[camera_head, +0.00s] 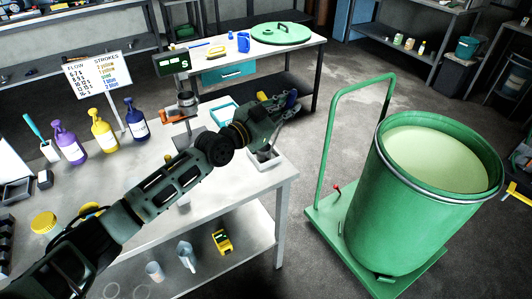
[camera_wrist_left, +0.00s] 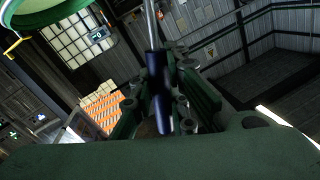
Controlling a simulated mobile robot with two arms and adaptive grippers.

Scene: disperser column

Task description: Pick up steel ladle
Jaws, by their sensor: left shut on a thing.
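My left gripper (camera_head: 280,112) reaches in from the left over the right end of the steel table. It is shut on the steel ladle, whose dark blue handle (camera_wrist_left: 160,92) lies between the fingers in the left wrist view. A thin steel shaft (camera_wrist_left: 150,25) runs from the handle toward the top of that view. In the head view the blue handle end (camera_head: 292,98) shows at the fingertips. The ladle's bowl cannot be made out. My right gripper is not in view.
A small grey holder (camera_head: 265,158) sits on the table under the gripper. A scale post with a green display (camera_head: 171,63) stands behind the arm. Purple, yellow and blue pump bottles (camera_head: 103,132) stand left. A green drum (camera_head: 415,205) of pale liquid stands on a trolley at right.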

